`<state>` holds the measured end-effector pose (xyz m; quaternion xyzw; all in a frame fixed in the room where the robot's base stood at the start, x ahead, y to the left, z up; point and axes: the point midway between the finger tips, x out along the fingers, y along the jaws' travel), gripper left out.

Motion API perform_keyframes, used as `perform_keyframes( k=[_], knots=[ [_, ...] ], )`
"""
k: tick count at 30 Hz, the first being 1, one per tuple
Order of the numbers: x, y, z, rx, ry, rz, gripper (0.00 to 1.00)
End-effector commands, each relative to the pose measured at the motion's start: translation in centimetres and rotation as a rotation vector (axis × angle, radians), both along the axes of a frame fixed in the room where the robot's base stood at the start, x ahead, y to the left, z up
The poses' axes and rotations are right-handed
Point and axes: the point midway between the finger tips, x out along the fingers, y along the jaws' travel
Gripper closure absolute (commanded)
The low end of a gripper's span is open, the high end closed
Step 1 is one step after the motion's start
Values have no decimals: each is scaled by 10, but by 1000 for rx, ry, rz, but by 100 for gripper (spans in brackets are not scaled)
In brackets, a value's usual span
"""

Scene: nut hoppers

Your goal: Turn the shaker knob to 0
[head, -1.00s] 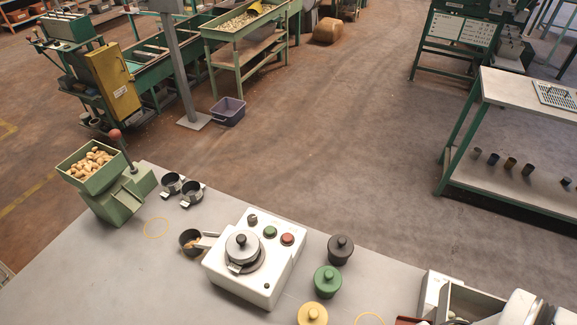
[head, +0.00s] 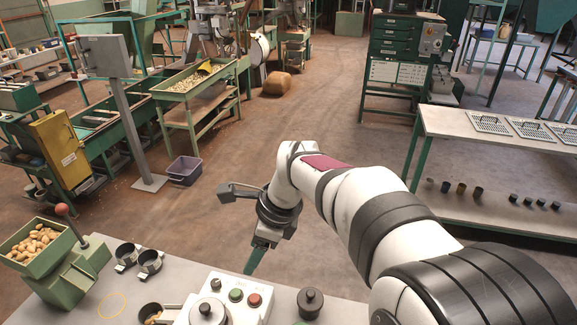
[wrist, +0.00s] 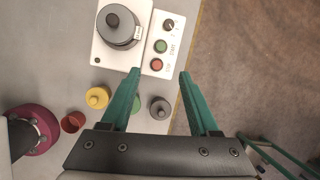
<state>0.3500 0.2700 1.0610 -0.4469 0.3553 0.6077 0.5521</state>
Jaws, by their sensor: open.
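The shaker is a white box (head: 238,312) at the bottom of the head view, cut off by the frame edge; it also shows in the wrist view (wrist: 150,47). A lidded grey pot (head: 208,312) sits on it. The small dark shaker knob (head: 215,284) is on its panel, in line with a green button (head: 236,295) and a red button (head: 254,300). In the wrist view the knob (wrist: 169,24) is beyond my fingertips; its setting is too small to read. My gripper (wrist: 160,72) is open and empty, above and apart from the panel. In the head view its teal fingers (head: 254,260) point down.
A black lidded jar (head: 310,301) stands right of the shaker. Yellow (wrist: 97,97) and green jars (wrist: 135,103) stand nearby. Left are metal cups (head: 149,262), a scoop (head: 152,313) and a green nut hopper (head: 38,245). Floor lies beyond the table edge.

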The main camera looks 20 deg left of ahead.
Motion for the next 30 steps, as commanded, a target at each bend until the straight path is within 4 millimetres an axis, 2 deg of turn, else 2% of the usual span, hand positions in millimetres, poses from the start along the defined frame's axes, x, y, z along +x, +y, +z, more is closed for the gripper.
perform_keyframes(
  k=[1, 4, 8, 15, 21, 24, 30],
  knots=[
    [5, 24, -9, 12, 29, -50, 38],
    [12, 49, -18, 31, 61, -125, 38],
    [12, 59, -37, 32, 68, -138, 38],
    [11, 84, -102, 30, 69, -137, 38],
    [12, 101, -143, 32, 67, -138, 38],
    [12, 106, -154, 33, 65, -136, 38],
    [12, 109, -162, 33, 64, -138, 38]
  ],
)
